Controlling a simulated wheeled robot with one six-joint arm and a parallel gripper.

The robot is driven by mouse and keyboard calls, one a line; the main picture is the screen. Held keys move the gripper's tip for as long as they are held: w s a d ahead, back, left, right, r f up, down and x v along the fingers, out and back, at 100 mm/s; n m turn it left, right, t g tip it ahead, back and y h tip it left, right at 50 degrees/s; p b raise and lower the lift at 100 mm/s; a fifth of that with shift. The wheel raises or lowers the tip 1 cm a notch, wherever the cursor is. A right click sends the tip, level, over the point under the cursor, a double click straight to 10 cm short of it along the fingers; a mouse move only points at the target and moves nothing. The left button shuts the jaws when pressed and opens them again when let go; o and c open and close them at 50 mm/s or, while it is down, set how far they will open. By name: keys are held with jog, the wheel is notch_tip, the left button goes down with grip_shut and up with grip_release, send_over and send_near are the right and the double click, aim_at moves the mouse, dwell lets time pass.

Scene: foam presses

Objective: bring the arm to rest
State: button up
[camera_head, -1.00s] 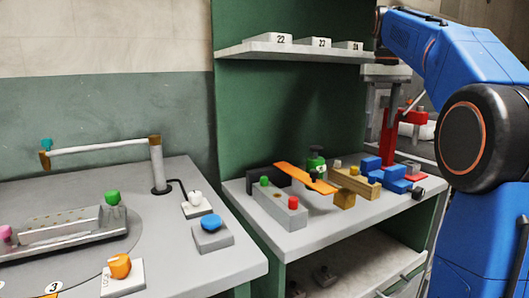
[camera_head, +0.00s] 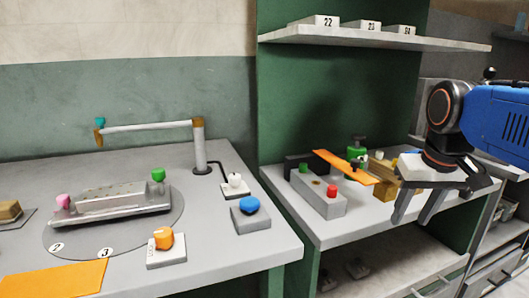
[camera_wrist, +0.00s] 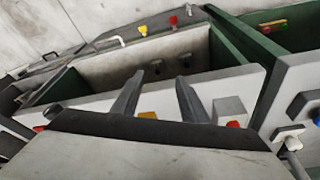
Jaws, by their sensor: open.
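My blue arm enters the head view from the right edge. My gripper (camera_head: 413,217) hangs at its end with two dark fingers pointing down, apart and with nothing seen between them. It is in front of the right-hand bench (camera_head: 322,236), over its right end in the picture. In the wrist view my gripper (camera_wrist: 159,80) shows both fingers spread, with only background between them. The arm's upper links are outside the head view.
A grey box with a red button (camera_head: 332,190), an orange strip (camera_head: 342,167) and wooden blocks (camera_head: 384,172) stand close left of my gripper. A shelf (camera_head: 375,38) is above. The left bench holds a press plate (camera_head: 113,200) and a blue button (camera_head: 249,205).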

jog(key=s+a+f, duration=0.1)
jog(key=s+f, duration=0.4)
jog(key=f, duration=0.3)
jog(key=s+a+f+t, duration=0.1)
jog(key=s+a+f, duration=0.1)
jog(key=s+f, duration=0.3)
notch_tip(320, 180, down, 3)
jog(key=shift+s+r+n+t, duration=0.1)
jog(key=shift+s+n+t, duration=0.2)
jog(key=shift+n, duration=0.1)
